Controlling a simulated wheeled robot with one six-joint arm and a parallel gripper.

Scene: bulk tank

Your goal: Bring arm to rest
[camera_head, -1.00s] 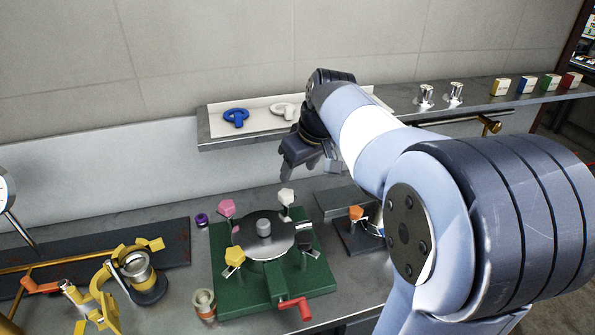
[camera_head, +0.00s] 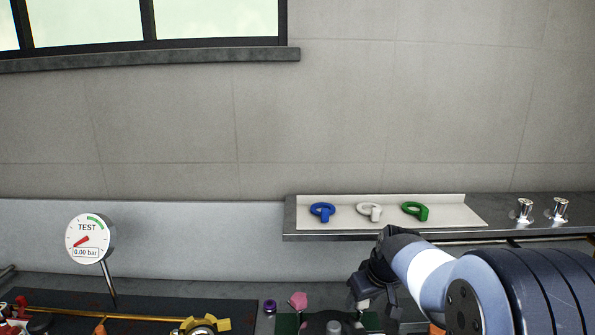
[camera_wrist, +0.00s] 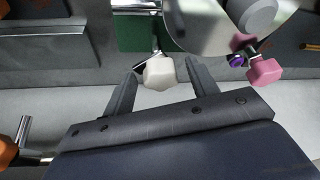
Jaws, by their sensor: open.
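My gripper (camera_head: 374,297) is at the lower right of the head view, at the end of my bent arm, in front of the shelf and above the bench. In the wrist view my gripper (camera_wrist: 160,88) is open, with its two fingers apart. A white knob (camera_wrist: 159,73) shows between the fingertips in that view; I cannot tell how far beyond them it is. A pink knob (camera_wrist: 264,71) is to the right there, and it also shows in the head view (camera_head: 298,300). The green fixture (camera_head: 288,323) is partly cut off by the bottom edge.
A test gauge (camera_head: 90,238) reading 0.00 bar stands at left. The wall space above is clear.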

